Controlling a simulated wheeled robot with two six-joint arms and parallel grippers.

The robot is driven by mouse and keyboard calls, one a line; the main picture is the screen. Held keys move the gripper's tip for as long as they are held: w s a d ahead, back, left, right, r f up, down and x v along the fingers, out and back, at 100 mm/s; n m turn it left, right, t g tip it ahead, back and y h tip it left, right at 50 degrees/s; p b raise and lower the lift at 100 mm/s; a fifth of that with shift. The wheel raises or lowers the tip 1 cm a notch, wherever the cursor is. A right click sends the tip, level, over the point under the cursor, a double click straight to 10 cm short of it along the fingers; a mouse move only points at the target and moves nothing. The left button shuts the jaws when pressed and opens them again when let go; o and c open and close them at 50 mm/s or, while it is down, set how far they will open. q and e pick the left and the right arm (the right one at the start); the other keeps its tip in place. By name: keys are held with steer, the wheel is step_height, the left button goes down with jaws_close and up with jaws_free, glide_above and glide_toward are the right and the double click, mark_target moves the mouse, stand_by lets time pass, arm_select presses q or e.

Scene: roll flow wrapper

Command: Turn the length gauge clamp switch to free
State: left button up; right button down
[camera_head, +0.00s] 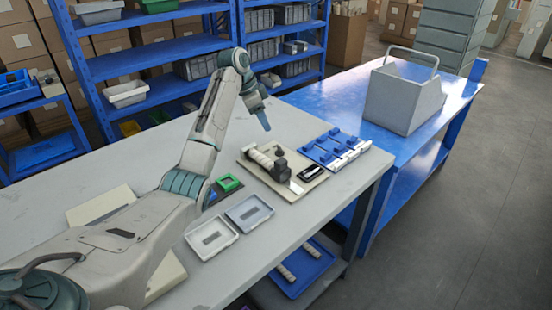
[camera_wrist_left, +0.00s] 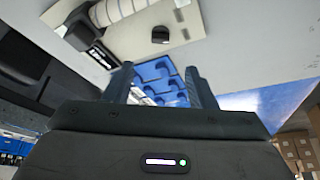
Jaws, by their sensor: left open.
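The length gauge sits on a beige board (camera_head: 250,165) on the grey table, with a white segmented roll (camera_head: 262,157) and a black block (camera_head: 280,168). My left gripper (camera_head: 266,122) is above the table behind the board, pointing down. Its fingers (camera_wrist_left: 162,78) are apart, empty and clear of the gauge. My right gripper is not in view.
A blue rack (camera_head: 322,155) with white pieces stands right of the board, near a black-framed item (camera_head: 310,173). Grey trays (camera_head: 212,234) and a green box (camera_head: 229,183) lie at the front left. A grey bin (camera_head: 400,100) stands on the blue bench. Blue shelves stand behind.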

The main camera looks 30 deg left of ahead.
mark_target(278, 149)
arm_select(q)
steer(key=x, duration=1.1)
steer(key=shift+f+p, duration=0.3)
steer(key=shift+p, duration=0.05)
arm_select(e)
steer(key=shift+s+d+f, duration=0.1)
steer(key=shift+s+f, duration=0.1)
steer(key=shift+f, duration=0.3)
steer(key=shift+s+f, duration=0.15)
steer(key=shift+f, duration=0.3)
arm_select(q)
steer(key=c, duration=0.9)
steer(key=shift+c, duration=0.4)
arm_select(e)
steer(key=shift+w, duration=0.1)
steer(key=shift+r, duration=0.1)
